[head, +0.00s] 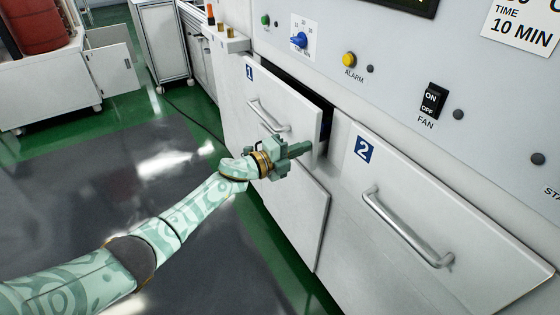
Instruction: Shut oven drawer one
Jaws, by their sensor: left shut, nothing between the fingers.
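Oven drawer one (284,92) is the white front with a blue "1" label, left of drawer two. It stands partly out from the oven face, with a dark gap along its top and right side. Its metal bar handle (264,114) is on the front. My left gripper (308,146) is shut and empty, at the lower right part of the drawer front, below and right of the handle. I cannot tell whether it touches the front. The arm hides part of the drawer's lower area. My right gripper is not in view.
Drawer two (450,200), with its own bar handle (405,228), looks flush to the right. The control panel (395,50) is above, with a fan switch (433,101) and knobs. A white cabinet (161,42) stands at the back. The floor (110,190) at left is clear.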

